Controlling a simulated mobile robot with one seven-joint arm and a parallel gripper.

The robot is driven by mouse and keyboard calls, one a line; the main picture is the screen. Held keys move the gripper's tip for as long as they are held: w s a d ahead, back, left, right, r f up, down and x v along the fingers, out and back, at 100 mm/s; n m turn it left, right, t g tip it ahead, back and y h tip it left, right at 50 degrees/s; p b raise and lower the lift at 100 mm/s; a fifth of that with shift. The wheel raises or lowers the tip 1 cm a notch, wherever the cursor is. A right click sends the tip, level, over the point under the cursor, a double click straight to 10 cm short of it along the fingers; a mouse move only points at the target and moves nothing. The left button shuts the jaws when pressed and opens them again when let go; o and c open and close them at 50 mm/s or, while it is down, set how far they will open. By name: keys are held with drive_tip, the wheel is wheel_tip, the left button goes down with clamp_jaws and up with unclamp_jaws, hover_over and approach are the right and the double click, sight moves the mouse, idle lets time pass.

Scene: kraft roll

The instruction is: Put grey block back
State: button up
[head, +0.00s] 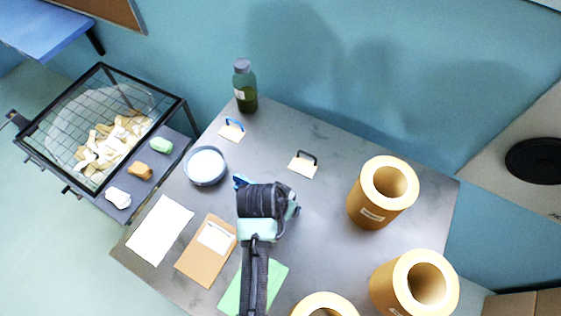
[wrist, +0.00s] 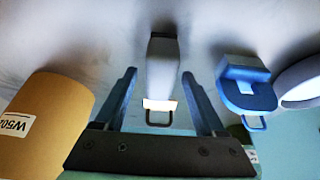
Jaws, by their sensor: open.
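In the wrist view, which is upside down, a long grey block (wrist: 163,72) lies between the two blue fingers of my open gripper (wrist: 159,75), with a gap on each side. A white card with a dark arch (wrist: 158,117) shows at the block's end. The same card and dark arch (head: 303,164) stand on the table in the head view. My gripper (head: 264,198) is over the middle of the table there and seems to hide the grey block. A blue block (wrist: 243,82) lies beside it, apart from the fingers.
Brown kraft rolls (head: 372,205) stand at the right. A bowl (head: 206,166), a green bottle (head: 245,92) and a blue arch with card (head: 231,130) are at the back left. White paper (head: 160,230) and a brown folder (head: 203,258) lie at the front left.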

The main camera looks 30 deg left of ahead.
drive_tip(key=b+v, duration=0.1)
drive_tip(key=v, duration=1.1)
drive_tip(key=shift+w, duration=0.1)
drive_tip(key=w+d+r+t+y, duration=0.1)
drive_tip(key=w+r+t, duration=0.5)
drive_tip(key=r, duration=0.7)
drive_tip(key=w+d+r+t+y, duration=0.1)
drive_tip(key=w+r+t, duration=0.3)
drive_tip(key=w+r, duration=0.65)
drive_tip(key=s+d+r+t, duration=0.1)
drive_tip(key=d+r+t, duration=0.2)
drive_tip(key=r, duration=0.6)
drive_tip(key=s+d+r+t, duration=0.1)
drive_tip(key=d+r+t, duration=0.1)
drive_tip(key=r, duration=0.6)
drive_tip(key=s+d+r+t+h, duration=0.1)
drive_tip(key=s+d+r+t, duration=0.2)
drive_tip(key=r, duration=0.5)
drive_tip(key=s+d+r+t+h, duration=0.1)
drive_tip(key=s+d+r+t, duration=0.2)
drive_tip(key=s+r, duration=0.4)
wheel_tip(320, 180, up, 3)
drive_tip(key=shift+f+t, duration=0.15)
drive_tip(key=shift+t, duration=0.75)
